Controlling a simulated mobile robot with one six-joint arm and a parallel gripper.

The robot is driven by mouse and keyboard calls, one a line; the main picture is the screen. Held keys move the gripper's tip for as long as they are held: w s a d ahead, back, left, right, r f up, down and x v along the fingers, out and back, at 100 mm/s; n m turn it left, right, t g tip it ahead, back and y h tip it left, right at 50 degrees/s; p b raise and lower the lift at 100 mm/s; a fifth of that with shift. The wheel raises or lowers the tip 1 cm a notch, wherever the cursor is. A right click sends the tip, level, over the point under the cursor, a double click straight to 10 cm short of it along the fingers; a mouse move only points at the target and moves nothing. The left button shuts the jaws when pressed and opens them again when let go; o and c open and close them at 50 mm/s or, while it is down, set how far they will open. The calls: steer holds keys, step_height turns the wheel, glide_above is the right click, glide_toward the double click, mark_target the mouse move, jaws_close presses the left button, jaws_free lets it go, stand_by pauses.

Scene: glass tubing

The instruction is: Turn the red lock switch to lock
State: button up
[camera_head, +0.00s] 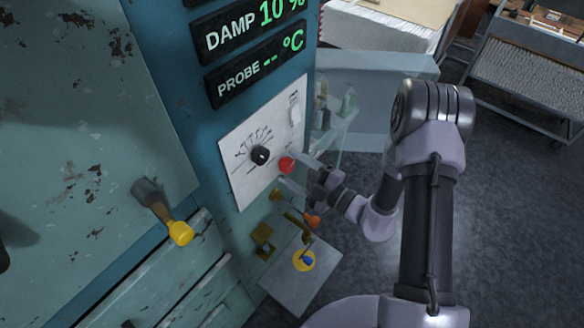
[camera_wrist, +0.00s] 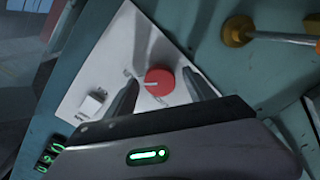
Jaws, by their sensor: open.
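The red lock switch (camera_head: 287,165) is a round knob low on a white control panel (camera_head: 240,175) on the teal cabinet. In the wrist view the red knob (camera_wrist: 159,81) shows a pale pointer line on its face, and the lettering beside it is too blurred to read. My gripper (camera_head: 293,170) is open in front of the panel. In the wrist view its two fingers (camera_wrist: 160,95) stand on either side of the knob. I cannot tell whether they touch it.
A black dial (camera_head: 260,155) sits left of the red knob, and a white rocker switch (camera_head: 295,114) is above it. A yellow-tipped lever (camera_head: 180,232) sticks out at left. Brass fittings with an orange handle (camera_head: 312,220) are just below my gripper. Glassware (camera_head: 346,102) stands behind on the right.

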steer(key=shift+w+a, duration=0.15)
steer(key=shift+c, duration=0.2)
steer(key=c, duration=1.3)
